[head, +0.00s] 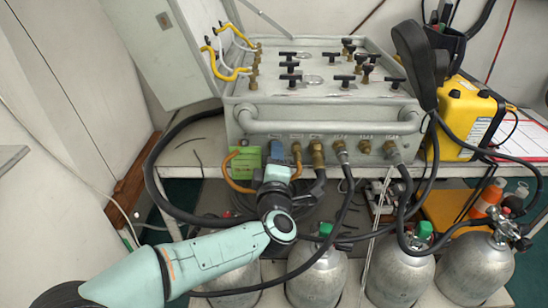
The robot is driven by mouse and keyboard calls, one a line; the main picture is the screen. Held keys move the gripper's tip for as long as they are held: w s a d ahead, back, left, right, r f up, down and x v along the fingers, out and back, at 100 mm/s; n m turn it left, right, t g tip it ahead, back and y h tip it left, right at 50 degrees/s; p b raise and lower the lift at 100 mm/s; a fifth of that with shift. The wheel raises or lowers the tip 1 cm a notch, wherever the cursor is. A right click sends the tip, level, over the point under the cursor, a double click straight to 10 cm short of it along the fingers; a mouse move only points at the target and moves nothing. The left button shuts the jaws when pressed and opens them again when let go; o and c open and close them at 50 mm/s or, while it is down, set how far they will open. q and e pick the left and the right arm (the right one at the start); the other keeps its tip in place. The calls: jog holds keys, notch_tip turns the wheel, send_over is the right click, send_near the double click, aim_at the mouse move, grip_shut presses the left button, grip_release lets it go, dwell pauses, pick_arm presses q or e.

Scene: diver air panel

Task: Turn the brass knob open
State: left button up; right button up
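The grey air panel (325,90) stands on a shelf, with black T-handles (292,77) and brass valve stems on its top. Along its lower front is a row of brass fittings (317,153), several with hoses attached. I cannot tell which brass part is the knob. My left gripper (277,158) points up at the left end of this row, beside a brass fitting (297,158) and a green tag (246,162). Its fingers are small and partly hidden by my own wrist, so opening and contact cannot be judged. My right gripper is out of view.
Black hoses (160,165) loop around the panel and hang in front of it. Several grey cylinders (318,276) stand below. A yellow case (465,118) sits at the right. A grey rail (325,126) crosses the panel front above the fittings.

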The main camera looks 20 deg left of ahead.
pick_arm(q)
jog(key=p+v, duration=0.2)
jog(key=v, duration=1.1)
jog(key=shift+s, duration=0.25)
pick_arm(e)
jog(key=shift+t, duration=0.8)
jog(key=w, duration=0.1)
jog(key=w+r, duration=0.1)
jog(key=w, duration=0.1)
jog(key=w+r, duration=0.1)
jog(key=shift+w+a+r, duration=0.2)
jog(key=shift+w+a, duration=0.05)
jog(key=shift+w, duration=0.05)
